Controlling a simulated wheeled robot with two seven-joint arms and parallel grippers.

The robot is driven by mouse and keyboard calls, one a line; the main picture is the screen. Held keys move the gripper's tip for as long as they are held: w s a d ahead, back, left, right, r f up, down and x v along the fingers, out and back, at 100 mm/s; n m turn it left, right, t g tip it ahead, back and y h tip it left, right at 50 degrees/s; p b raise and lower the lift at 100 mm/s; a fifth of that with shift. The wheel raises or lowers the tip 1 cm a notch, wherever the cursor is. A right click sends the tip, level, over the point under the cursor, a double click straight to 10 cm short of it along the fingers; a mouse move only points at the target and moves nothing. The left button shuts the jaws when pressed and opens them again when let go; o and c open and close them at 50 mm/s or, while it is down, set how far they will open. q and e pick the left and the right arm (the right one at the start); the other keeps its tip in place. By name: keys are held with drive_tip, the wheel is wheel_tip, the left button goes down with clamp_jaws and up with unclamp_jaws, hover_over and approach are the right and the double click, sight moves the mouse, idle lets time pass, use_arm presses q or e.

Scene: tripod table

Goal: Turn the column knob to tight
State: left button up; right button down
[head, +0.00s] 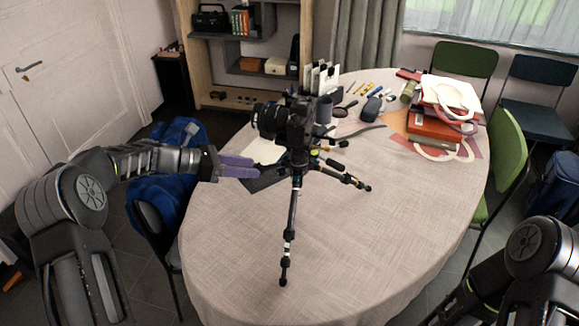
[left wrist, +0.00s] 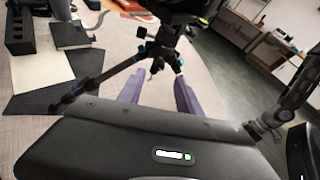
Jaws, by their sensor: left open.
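A black tripod (head: 291,220) stands on the table with its legs spread and a black camera (head: 285,120) on top. It also shows in the left wrist view (left wrist: 95,82), with its column hub (left wrist: 160,52) near the top middle. The column knob is too small to tell apart from the dark parts around the hub. My left gripper (head: 257,167) has purple fingers and is open, just left of the tripod's column below the camera. In the left wrist view its fingers (left wrist: 158,88) are apart, with the hub beyond them and nothing between them. My right gripper is out of view.
The oval table (head: 350,235) has a pale cloth, clear in front and right of the tripod. Books and bags (head: 435,128) are stacked at the back right. A dark cup (head: 324,110), a mouse (head: 371,108) and pens lie behind the tripod. Chairs (head: 505,165) surround the table.

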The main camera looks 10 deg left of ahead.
sight(283, 171)
use_arm(q)
drive_tip(key=p+x, duration=0.1)
drive_tip(key=x, duration=0.6)
drive_tip(key=shift+d+f+p, duration=0.2)
drive_tip(key=shift+d+p, duration=0.05)
drive_tip(key=shift+p, duration=0.05)
drive_tip(key=shift+c, duration=0.3)
clamp_jaws()
